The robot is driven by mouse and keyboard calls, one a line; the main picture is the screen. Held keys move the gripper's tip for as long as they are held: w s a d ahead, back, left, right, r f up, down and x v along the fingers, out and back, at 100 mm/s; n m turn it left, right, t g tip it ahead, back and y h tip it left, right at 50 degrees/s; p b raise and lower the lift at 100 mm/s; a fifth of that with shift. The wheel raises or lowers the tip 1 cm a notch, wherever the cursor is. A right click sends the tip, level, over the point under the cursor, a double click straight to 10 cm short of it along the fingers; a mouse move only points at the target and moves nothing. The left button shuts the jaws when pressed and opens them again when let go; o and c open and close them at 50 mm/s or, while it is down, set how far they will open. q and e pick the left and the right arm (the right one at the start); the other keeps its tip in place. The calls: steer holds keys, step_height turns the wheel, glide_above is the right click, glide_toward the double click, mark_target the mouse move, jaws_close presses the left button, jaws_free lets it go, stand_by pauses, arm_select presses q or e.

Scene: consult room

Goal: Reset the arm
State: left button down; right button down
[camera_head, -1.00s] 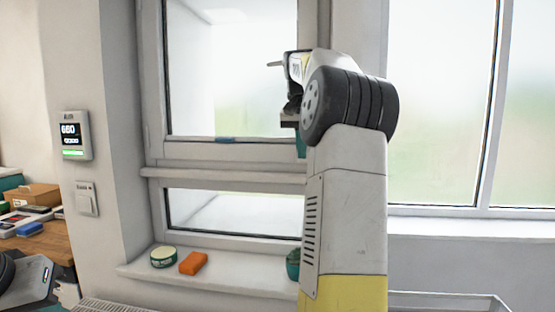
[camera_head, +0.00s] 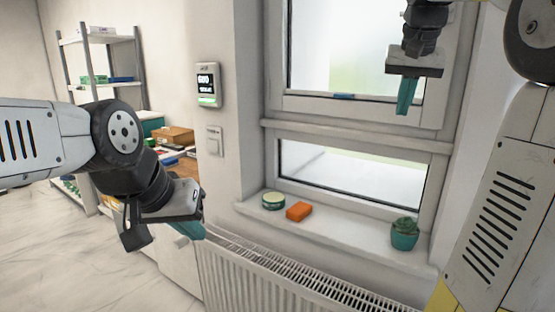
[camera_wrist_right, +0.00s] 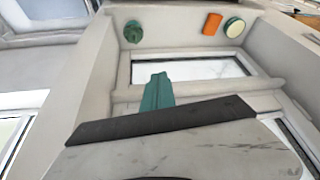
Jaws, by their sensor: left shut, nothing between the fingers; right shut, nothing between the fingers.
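My left gripper (camera_head: 190,229) is at the left in the head view, its teal fingers shut and empty, pointing down and right, in front of the white cabinet. My right gripper (camera_head: 405,97) hangs at the upper right in front of the window, its teal fingers shut and empty, pointing down. In the right wrist view the shut fingers (camera_wrist_right: 157,93) point at the lower window pane. My right arm rises along the right edge of the head view.
The window sill (camera_head: 340,238) holds a round tin (camera_head: 273,201), an orange block (camera_head: 299,211) and a potted plant (camera_head: 404,234). A radiator (camera_head: 290,275) is below it. A wall display (camera_head: 207,85) and a switch (camera_head: 214,141) are left of the window. A shelf (camera_head: 100,80) stands at the back left.

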steer(key=s+a+f+n+y, duration=0.1)
steer(key=s+a+f+n, duration=0.1)
steer(key=s+a+f, duration=0.5)
steer(key=s+a+f+n+t+y, duration=0.1)
steer(key=s+a+f+n+y, duration=0.1)
steer(key=s+a+f, duration=0.6)
steer(key=s+f, duration=0.4)
steer(key=shift+a+f+n+t, duration=0.25)
steer(key=shift+a+n+t, duration=0.05)
